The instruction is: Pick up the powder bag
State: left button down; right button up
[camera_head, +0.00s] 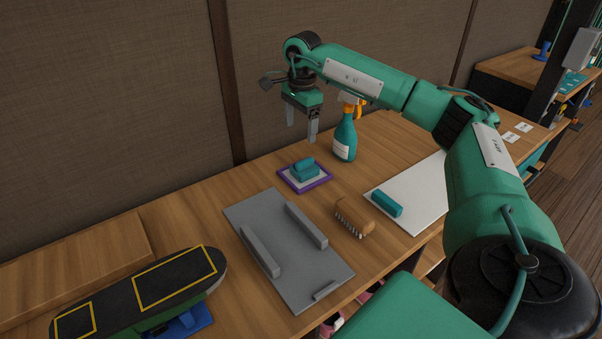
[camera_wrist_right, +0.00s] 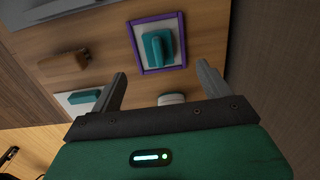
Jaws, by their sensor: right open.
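A teal, lumpy item that looks like the powder bag (camera_head: 306,169) sits on a white pad with a purple rim (camera_head: 291,184), toward the back of the wooden table. In the right wrist view the teal item (camera_wrist_right: 158,47) lies inside the purple frame (camera_wrist_right: 138,62), ahead of the fingertips. My right gripper (camera_head: 301,133) is open and empty, pointing down above the pad, apart from the bag. In the right wrist view its two fingers (camera_wrist_right: 160,72) are spread wide with nothing between them. My left gripper is not in view.
A teal spray bottle (camera_head: 345,137) stands right of the pad, close to my right gripper. A brown brush (camera_head: 354,220), a white board (camera_head: 420,192) with a teal block (camera_head: 386,204), a grey tray (camera_head: 290,275) and a black-topped board (camera_head: 160,285) occupy the front. A wall stands behind.

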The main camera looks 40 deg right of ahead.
aim_at(305, 160)
jog(key=f, duration=0.5)
jog(key=d+f, duration=0.1)
jog(key=f, duration=0.2)
jog(key=shift+s+d+f, duration=0.1)
jog(key=shift+s+f, duration=0.05)
jog(key=shift+s, duration=0.05)
notch_tip(305, 160, down, 5)
jog(key=shift+f+p, duration=0.1)
jog(key=shift+p, duration=0.2)
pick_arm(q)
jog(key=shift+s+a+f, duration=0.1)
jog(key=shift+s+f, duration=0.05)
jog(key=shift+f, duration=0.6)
pick_arm(e)
jog(key=shift+s, duration=0.1)
jog(key=shift+c, duration=0.4)
jog(key=c, duration=1)
